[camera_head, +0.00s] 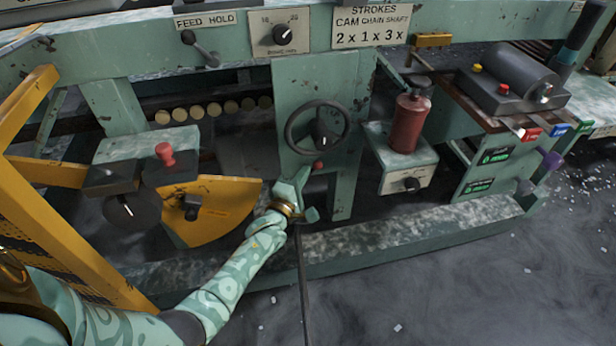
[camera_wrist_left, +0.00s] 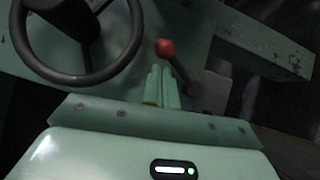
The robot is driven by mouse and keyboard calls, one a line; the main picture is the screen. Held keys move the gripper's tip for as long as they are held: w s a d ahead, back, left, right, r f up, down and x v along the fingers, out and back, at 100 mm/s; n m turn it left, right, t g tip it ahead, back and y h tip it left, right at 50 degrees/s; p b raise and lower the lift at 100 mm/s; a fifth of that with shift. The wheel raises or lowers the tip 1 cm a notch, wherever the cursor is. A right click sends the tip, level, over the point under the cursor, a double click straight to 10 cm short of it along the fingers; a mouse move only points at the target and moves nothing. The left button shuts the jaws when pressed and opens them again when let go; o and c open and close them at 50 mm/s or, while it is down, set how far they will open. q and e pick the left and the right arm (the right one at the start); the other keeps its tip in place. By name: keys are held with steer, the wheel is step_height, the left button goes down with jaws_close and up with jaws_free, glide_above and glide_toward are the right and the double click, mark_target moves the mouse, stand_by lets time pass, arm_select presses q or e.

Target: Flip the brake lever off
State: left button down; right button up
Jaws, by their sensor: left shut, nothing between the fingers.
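A lever with a red ball knob (camera_head: 318,165) sits just below the dark handwheel on the green machine panel. It looks like the brake lever, but I see no label on it. In the left wrist view the red knob (camera_wrist_left: 165,47) tops a dark rod that slants down to the right. My left gripper (camera_head: 302,174) is shut and empty, just left of and below the knob. Its closed fingers (camera_wrist_left: 163,82) point up beside the rod; I cannot tell whether they touch it. My right gripper is out of view.
The handwheel (camera_head: 318,128) is close above the gripper and shows at upper left in the wrist view. A red cylinder (camera_head: 408,122) on a pale box is to the right. A yellow guard (camera_head: 222,207) is left of my forearm. Open floor lies in front.

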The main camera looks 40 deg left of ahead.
arm_select(q)
steer(key=shift+w+d+r, duration=0.1)
steer(key=shift+w+d, duration=0.05)
steer(key=shift+w, duration=0.15)
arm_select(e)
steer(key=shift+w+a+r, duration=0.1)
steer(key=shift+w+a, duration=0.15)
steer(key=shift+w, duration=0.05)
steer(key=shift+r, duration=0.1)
